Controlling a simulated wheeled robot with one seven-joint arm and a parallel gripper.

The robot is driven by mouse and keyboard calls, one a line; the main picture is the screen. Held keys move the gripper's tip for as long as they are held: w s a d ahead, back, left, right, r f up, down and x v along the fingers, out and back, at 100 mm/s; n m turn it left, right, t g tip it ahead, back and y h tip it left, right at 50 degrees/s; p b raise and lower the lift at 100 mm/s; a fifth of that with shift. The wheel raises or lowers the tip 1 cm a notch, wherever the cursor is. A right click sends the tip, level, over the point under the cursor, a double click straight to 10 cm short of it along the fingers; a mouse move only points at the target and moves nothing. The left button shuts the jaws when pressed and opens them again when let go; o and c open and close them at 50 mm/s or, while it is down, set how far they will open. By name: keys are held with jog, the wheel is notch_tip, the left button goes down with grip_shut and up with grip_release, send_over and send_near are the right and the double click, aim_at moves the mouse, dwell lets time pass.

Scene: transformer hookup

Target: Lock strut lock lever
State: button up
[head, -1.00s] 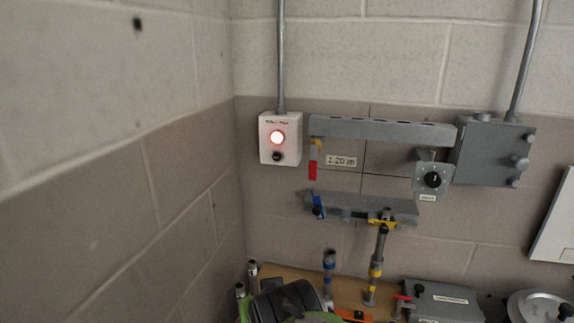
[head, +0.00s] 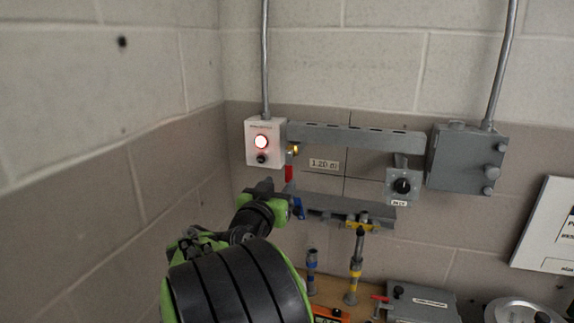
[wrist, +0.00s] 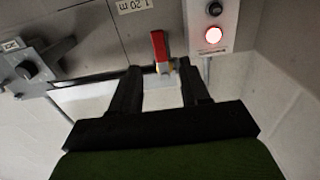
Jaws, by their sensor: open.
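A red lever (head: 289,174) with a yellow pivot hangs down at the left end of the long grey strut (head: 360,137) on the wall. A blue lever (head: 298,207) hangs at the left end of the lower grey shelf (head: 335,205); I cannot tell by sight which one is named the strut lock lever. My gripper (head: 264,188) is raised just left of the red lever. In the wrist view my gripper (wrist: 158,70) is open, and the red lever (wrist: 160,46) shows between and beyond its fingertips. I see no contact.
A white box (head: 265,142) with a lit red lamp is just above my gripper. A grey dial box (head: 402,186) and a larger grey box (head: 466,158) are to the right. Pipe stubs (head: 355,268) stand below. The left wall is near.

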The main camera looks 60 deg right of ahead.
aim_at(288, 173)
jog(key=d+p, duration=0.1)
jog(key=d, duration=0.2)
jog(key=w+d, duration=0.1)
jog(key=d, duration=0.2)
jog(key=d+p, duration=0.1)
jog(key=d, duration=0.3)
jog(key=shift+w+p, duration=0.25)
jog(key=shift+p, duration=0.1)
grip_shut()
